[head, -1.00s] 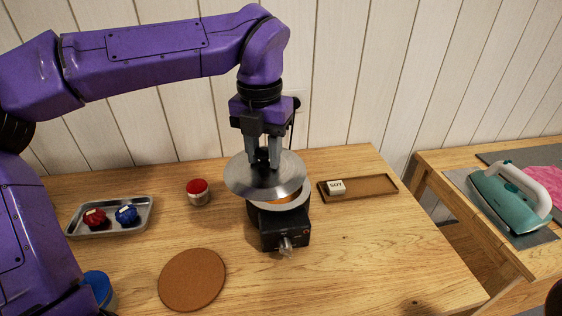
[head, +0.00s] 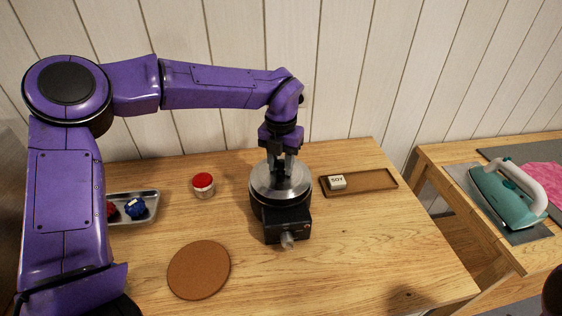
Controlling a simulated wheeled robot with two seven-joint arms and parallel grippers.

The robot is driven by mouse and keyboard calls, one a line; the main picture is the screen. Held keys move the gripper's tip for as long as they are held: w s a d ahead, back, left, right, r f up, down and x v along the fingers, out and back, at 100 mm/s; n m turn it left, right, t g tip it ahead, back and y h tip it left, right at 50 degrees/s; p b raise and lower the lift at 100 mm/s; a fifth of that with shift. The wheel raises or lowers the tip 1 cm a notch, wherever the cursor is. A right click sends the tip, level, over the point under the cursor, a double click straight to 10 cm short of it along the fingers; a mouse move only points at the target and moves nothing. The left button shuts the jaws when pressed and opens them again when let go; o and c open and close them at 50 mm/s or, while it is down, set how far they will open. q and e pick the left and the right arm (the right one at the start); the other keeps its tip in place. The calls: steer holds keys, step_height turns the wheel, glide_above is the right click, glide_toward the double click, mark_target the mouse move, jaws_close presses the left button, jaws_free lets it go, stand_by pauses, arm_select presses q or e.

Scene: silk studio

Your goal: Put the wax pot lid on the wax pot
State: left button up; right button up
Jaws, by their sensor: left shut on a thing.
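The wax pot lid (head: 266,188) is a round, silvery metal disc. It lies level over the top of the wax pot (head: 285,219), a dark round pot with a black box and a pale knob at its front. The lid covers the pot's opening, and the wax inside is hidden. My left gripper (head: 280,174) points straight down at the lid's middle and is shut on the lid's handle, which the fingers mostly hide. My right gripper does not show in the head view.
A red-capped jar (head: 203,186) stands left of the pot. A metal tray (head: 150,200) with wax pieces is further left, partly behind my arm. A cork mat (head: 199,270) lies in front. A brown tray (head: 375,181) with a white block (head: 337,182) is at right.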

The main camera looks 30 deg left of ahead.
mark_target(281, 163)
arm_select(q)
steer(key=shift+s+f, duration=0.2)
steer(key=shift+s, duration=0.05)
steer(key=shift+f, duration=0.25)
steer(key=o, duration=1.1)
steer(key=shift+w, duration=0.15)
steer(key=shift+r, duration=0.1)
steer(key=shift+r, duration=0.35)
step_height(281, 163, up, 12)
steer(key=b, duration=0.1)
steer(key=shift+r, duration=0.2)
